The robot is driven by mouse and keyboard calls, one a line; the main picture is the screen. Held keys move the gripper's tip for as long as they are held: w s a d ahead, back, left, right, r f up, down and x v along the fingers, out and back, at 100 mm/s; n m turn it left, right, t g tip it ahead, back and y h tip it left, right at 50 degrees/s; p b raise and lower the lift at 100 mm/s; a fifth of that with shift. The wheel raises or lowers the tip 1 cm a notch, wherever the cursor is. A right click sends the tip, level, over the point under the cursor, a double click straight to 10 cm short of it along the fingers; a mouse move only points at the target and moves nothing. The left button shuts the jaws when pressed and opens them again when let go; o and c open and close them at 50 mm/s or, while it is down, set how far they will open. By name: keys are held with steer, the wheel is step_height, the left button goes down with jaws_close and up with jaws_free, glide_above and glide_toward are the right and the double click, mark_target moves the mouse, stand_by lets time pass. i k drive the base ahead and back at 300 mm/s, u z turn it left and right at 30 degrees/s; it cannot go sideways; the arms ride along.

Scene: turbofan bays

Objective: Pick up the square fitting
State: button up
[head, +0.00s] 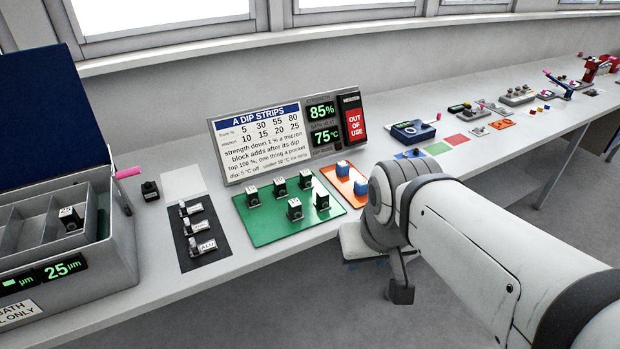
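No piece is clearly marked as the square fitting, and I cannot tell which one it is. Several small dark blocks with pale tops (294,210) stand upright on a green mat (268,227). Two blue blocks (342,168) stand on an orange mat (330,176) to its right. A single black block (150,190) stands on the bench at the left. My arm reaches in from the lower right. A grey part at its end, which seems to be my gripper (400,290), hangs low before the bench's front edge, apart from the blocks. Its fingers cannot be made out.
A grey bath box (118,262) with a raised blue lid and a block inside stands at the left. A dark mat (213,250) holds several labelled pieces. A sign board (262,170) stands behind the green mat. More devices line the bench to the right.

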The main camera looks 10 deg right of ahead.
mark_target(322, 203)
steer(key=i, duration=0.95)
steer(key=u, duration=0.05)
